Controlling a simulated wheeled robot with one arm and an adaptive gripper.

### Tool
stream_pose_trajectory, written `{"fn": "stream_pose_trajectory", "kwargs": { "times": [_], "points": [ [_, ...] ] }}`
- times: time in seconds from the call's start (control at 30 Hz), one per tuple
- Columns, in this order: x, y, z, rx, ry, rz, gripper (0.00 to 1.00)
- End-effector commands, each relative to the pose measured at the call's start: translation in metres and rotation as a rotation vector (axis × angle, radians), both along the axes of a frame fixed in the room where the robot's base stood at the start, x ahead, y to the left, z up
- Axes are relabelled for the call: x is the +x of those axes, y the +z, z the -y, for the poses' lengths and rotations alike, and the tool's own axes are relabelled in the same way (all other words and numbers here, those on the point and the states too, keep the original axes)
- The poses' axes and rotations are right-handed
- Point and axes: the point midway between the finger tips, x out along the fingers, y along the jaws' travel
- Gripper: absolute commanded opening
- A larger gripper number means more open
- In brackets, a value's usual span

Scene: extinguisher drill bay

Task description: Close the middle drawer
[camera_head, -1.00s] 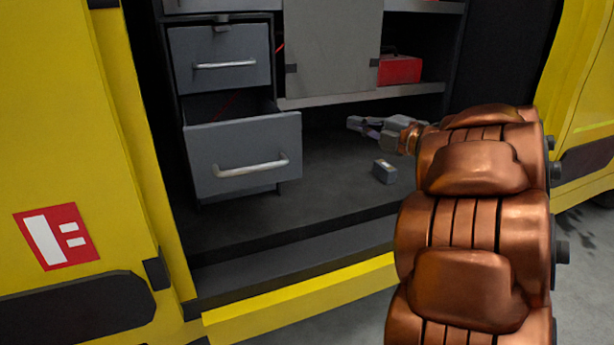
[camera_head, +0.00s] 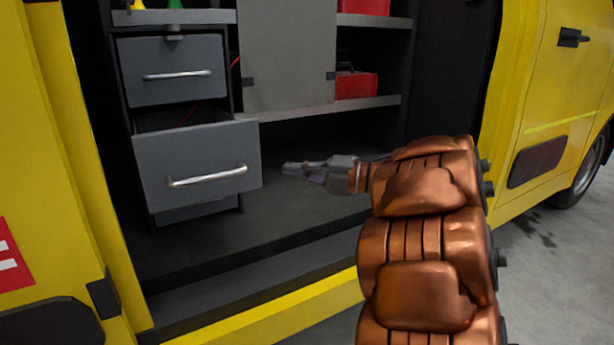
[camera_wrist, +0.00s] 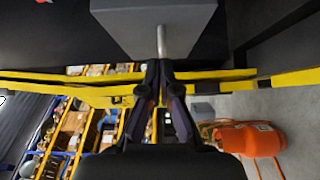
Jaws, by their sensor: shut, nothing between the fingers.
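The middle drawer (camera_head: 150,165) is grey and stands pulled out of the drawer cabinet, with a dark gap above its front. Its pale bar handle (camera_head: 207,176) faces out. My gripper (camera_head: 286,169) is shut and empty, just right of the drawer front and pointing left. In the wrist view the drawer (camera_wrist: 125,20) fills the top middle. The handle (camera_wrist: 161,42) shows end-on just ahead of my fingertips (camera_wrist: 160,66). I cannot tell whether they touch it.
The upper drawer (camera_head: 170,90) is shut, and a lower front (camera_head: 197,212) shows below. A grey panel (camera_head: 287,55) and red boxes (camera_head: 355,85) are to the right. The yellow sill (camera_head: 260,325) edges the bay. An orange cylinder (camera_wrist: 250,140) shows in the wrist view.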

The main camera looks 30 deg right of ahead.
Motion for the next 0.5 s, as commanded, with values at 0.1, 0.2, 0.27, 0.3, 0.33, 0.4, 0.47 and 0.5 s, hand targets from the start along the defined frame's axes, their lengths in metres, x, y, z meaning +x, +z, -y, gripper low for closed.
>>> {"fn": "stream_pose_trajectory", "kwargs": {
  "times": [0.1,0.2,0.27,0.3,0.33,0.4,0.47,0.5],
  "points": [
    [0.011,-0.002,-0.013,0.001,0.007,0.001,0.0],
    [0.02,-0.003,-0.022,-0.001,0.004,0.0,0.0],
    [0.026,-0.003,-0.027,-0.001,0.003,-0.001,0.0],
    [0.029,-0.002,-0.031,0.0,0.005,0.0,0.0],
    [0.032,-0.002,-0.034,0.0,0.005,0.0,0.0],
    [0.04,-0.003,-0.034,-0.001,0.005,0.001,0.0],
    [0.048,-0.002,-0.034,-0.001,0.003,0.001,0.0],
    [0.052,-0.001,-0.033,-0.002,0.002,0.002,0.0]
  ]
}}
